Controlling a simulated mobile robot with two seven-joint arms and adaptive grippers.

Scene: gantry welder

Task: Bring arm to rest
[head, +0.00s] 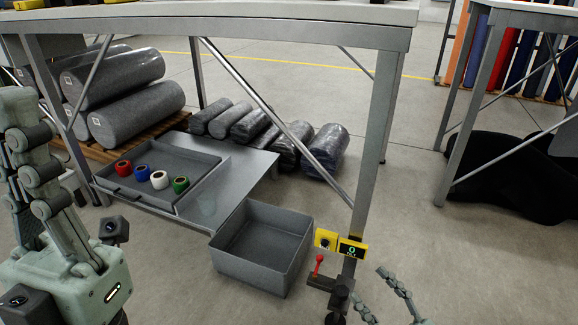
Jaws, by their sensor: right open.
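My right gripper (367,283) shows at the bottom edge, right of centre. Its two jointed fingers stand apart with nothing between them, and its body is below the picture.
A grey table (220,35) spans the back. Below it, a shallow tray (205,160) holds several coloured rolls. An empty grey bin (262,248) stands in front. A yellow control box (326,240) and red lever (318,264) are by the leg.

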